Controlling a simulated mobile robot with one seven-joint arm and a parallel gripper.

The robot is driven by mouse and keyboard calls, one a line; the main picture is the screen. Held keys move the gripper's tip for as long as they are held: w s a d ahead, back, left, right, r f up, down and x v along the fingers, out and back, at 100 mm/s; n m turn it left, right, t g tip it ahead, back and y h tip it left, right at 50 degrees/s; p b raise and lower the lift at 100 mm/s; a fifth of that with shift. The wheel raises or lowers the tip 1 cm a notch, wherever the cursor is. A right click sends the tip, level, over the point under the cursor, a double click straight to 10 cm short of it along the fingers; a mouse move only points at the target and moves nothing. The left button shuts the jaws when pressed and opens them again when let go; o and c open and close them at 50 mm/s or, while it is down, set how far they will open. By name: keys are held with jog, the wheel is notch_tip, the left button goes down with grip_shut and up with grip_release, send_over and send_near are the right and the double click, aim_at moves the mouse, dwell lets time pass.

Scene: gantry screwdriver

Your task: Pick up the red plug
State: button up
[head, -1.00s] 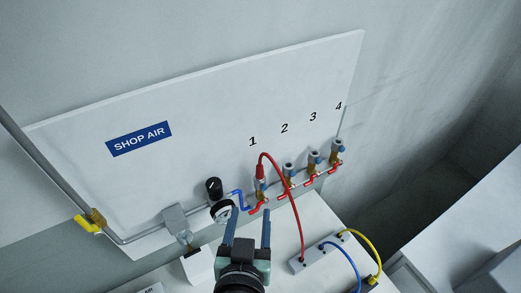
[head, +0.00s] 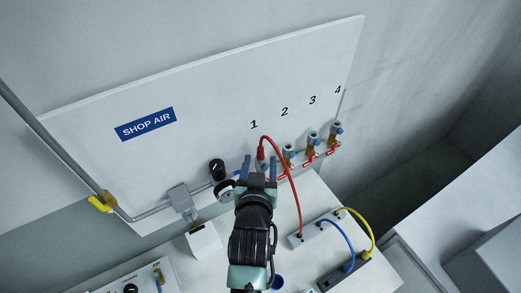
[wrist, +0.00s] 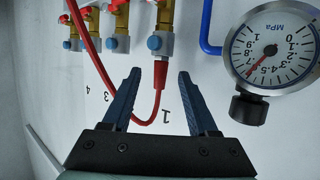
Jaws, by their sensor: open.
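The red plug (head: 261,153) sits at outlet 1 on the white panel, with a red hose looping from it down to a block on the bench. In the wrist view the red plug (wrist: 160,76) hangs from a blue-and-brass fitting, and its hose curves away to the left. My gripper (head: 259,160) is open in front of outlet 1. In the wrist view its two blue fingers (wrist: 160,74) stand on either side of the plug, with gaps on both sides. I cannot tell whether the plug lies fully between them in depth. My gripper partly hides outlet 1 in the head view.
Valves (head: 311,142) for outlets 2 to 4 stand to the right along the panel. A pressure gauge (wrist: 271,47) is close by my gripper. The grey block (head: 318,229) on the bench carries red, blue and yellow hoses. A yellow-handled valve (head: 102,204) is at left.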

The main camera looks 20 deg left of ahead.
jog(key=shift+x, duration=0.9)
grip_shut()
